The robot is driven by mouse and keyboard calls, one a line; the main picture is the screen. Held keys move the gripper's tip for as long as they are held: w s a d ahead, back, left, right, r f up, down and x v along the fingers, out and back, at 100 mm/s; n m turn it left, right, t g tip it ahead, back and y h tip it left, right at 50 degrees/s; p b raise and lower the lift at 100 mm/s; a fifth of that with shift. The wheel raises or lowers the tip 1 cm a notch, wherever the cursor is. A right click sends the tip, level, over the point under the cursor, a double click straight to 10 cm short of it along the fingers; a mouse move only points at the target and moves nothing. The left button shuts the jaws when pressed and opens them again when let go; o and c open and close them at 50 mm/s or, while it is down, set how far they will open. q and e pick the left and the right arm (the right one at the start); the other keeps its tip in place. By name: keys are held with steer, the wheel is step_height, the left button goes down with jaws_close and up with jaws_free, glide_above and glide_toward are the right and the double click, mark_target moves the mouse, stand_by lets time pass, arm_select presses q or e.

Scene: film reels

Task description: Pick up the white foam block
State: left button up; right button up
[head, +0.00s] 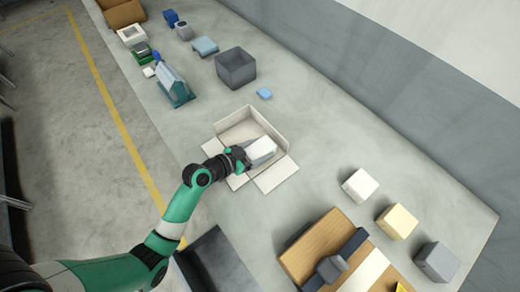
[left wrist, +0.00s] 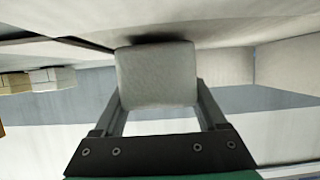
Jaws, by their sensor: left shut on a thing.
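The white foam block (head: 262,150) is pale and rough-textured. It is between the fingers of my left gripper (head: 243,157), over the open white carton (head: 279,121). In the left wrist view the block (left wrist: 157,75) fills the space between the two fingers of the left gripper (left wrist: 158,95), which is shut on it. I cannot tell whether the block touches the carton. My right gripper is not in view.
A white block (head: 360,185), a cream block (head: 397,221) and a grey block (head: 436,262) stand in a row at the right. A grey bin (head: 236,68) and a small blue piece (head: 264,93) lie beyond the carton.

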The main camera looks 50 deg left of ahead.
mark_target(260, 148)
arm_select(q)
step_height(260, 148, up, 3)
steer(key=shift+r+p, duration=0.15)
steer(key=shift+p, duration=0.55)
steer(key=s+r+p, duration=0.1)
steer(key=s+d+r, duration=0.1)
steer(key=r, duration=0.1)
steer(key=s+r+p, duration=0.1)
steer(key=shift+s+d+r+p, duration=0.2)
steer(key=shift+d+r+p, duration=0.1)
steer(key=shift+d+p, duration=0.05)
steer(key=s+d+r+p, duration=0.2)
steer(key=s+d+r, duration=0.2)
steer(key=s, duration=0.5)
steer(key=shift+d+r, duration=0.25)
